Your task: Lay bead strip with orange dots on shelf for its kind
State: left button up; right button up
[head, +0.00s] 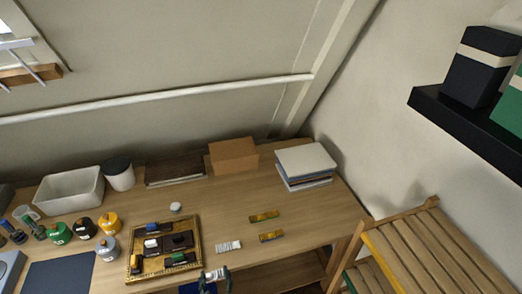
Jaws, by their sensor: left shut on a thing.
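My left gripper (216,279) is at the bottom edge of the head view, just in front of the gilt tray. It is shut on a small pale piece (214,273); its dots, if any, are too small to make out. Two yellow-orange strips (264,216) (271,237) lie apart on the desk (225,215), right of the tray. A white strip (229,246) lies flat just beyond my gripper. I cannot tell which strip has orange dots. A wooden shelf (300,271) shows below the desk's front edge. My right gripper is not in view.
The gilt tray (198,224) holds several dark, blue, green and yellow pieces. Jars (108,248) and a white bin (70,189) stand left. A cardboard box (234,155) and papers (305,162) stand at the back. A slatted wooden rack (430,250) and black wall shelf (450,120) are right.

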pick_arm(q)
jog(key=shift+w+f+b, duration=0.2)
jog(key=shift+f+b, duration=0.15)
jog(key=shift+f, duration=0.4)
jog(key=shift+a+f+b, duration=0.1)
jog(key=shift+f+b, duration=0.2)
jog(key=shift+b, duration=0.05)
jog(key=w+a+r+n+y+b, duration=0.1)
jog(key=a+r, duration=0.1)
jog(key=r, duration=0.3)
jog(key=w+a+r+n+g+y+b, duration=0.1)
jog(key=a+r+b, duration=0.1)
jog(key=r, duration=0.4)
jog(key=shift+a+n+y, duration=0.3)
jog(key=shift+a+y, duration=0.1)
jog(key=shift+a, duration=0.1)
jog(key=shift+w, duration=0.1)
jog(key=shift+r, duration=0.15)
jog(key=shift+w, duration=0.1)
